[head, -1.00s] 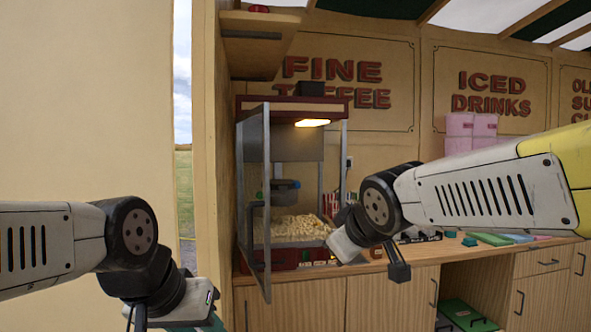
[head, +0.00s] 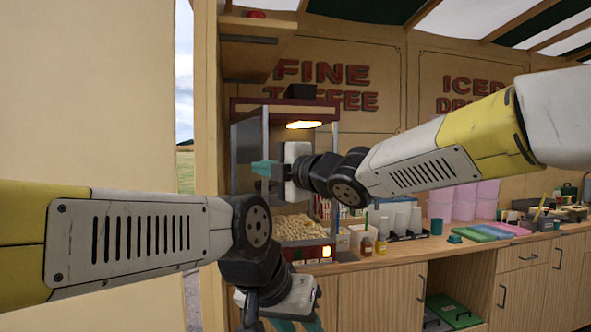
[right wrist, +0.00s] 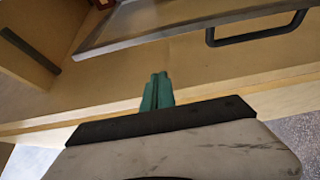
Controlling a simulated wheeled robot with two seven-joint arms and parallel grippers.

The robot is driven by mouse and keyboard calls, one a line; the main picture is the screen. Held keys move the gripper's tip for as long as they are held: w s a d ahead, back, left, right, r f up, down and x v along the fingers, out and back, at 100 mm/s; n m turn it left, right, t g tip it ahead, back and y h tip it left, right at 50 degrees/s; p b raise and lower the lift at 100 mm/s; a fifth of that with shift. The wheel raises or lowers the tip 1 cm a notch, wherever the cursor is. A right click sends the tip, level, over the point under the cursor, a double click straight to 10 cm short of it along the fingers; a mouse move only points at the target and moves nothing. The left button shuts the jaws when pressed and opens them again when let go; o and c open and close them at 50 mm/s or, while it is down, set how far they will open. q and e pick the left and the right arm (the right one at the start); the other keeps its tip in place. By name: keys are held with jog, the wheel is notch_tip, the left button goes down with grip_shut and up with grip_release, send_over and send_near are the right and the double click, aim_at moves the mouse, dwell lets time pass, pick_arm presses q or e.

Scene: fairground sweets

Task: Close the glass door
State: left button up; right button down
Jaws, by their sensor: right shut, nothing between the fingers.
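The popcorn machine (head: 246,105) stands on the counter with a lit lamp and popcorn (head: 300,228) inside. Its metal-framed glass door (head: 266,127) stands open at the left front, its lower part hidden behind my arms. In the right wrist view, a metal door frame (right wrist: 120,42) and a black bar handle (right wrist: 258,36) show beyond the fingers. My right gripper (head: 262,168) is shut and empty, its teal fingers close to the door; contact cannot be told. It also shows in the right wrist view (right wrist: 158,88). My left gripper (head: 292,325) is cut off at the bottom edge.
Pink tubs (head: 464,205) stand behind. A wooden shelf (head: 255,45) overhangs at upper left. A tan wall (head: 90,90) fills the left.

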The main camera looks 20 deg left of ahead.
jog(key=w+a, duration=0.2)
jog(key=w, duration=0.3)
jog(key=shift+w+a, duration=0.2)
jog(key=shift+w, duration=0.1)
dwell(0.5)
